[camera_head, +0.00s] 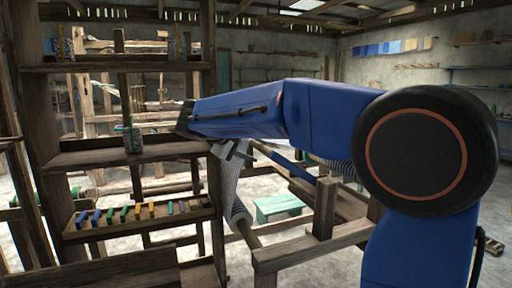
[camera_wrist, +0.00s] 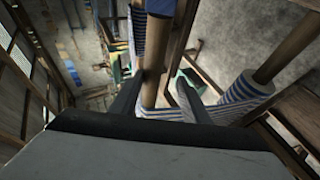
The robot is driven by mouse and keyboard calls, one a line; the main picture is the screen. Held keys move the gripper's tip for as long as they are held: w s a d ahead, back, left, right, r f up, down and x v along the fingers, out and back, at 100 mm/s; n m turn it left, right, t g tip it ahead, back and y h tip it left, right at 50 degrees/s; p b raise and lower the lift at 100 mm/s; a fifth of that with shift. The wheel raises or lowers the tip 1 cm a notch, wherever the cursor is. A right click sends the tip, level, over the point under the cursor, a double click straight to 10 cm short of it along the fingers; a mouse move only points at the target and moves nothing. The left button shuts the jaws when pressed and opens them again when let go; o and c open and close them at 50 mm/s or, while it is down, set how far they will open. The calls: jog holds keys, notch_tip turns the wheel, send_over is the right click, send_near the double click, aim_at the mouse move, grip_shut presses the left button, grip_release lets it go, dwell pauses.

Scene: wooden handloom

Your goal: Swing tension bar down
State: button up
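In the wrist view, a round wooden bar (camera_wrist: 153,88) runs between the two fingers of my gripper (camera_wrist: 160,88); I take it for the tension bar. It lies close to the left finger, with a gap to the right finger. The fingers are spread, and I cannot tell whether either touches the bar. In the head view, my gripper (camera_head: 236,150) is small and partly hidden at the end of my blue arm, beside the loom's frame. A wooden bar with a blue part (camera_head: 283,163) slants down to the right behind my arm.
A roll of blue-and-white striped cloth (camera_wrist: 248,88) lies right of my gripper. A wooden shelf rack (camera_head: 130,152) with a row of coloured pieces stands at the left. Loom beams (camera_head: 322,208) stand below my arm. A green bench (camera_head: 278,207) is on the floor behind.

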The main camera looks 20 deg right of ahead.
jog(key=shift+r, duration=0.15)
jog(key=shift+r, duration=0.1)
jog(key=shift+s+a+r, duration=0.1)
jog(key=shift+s+a, duration=0.05)
jog(key=v, duration=1.6)
jog(key=shift+s+a, duration=0.2)
jog(key=shift+a, duration=0.2)
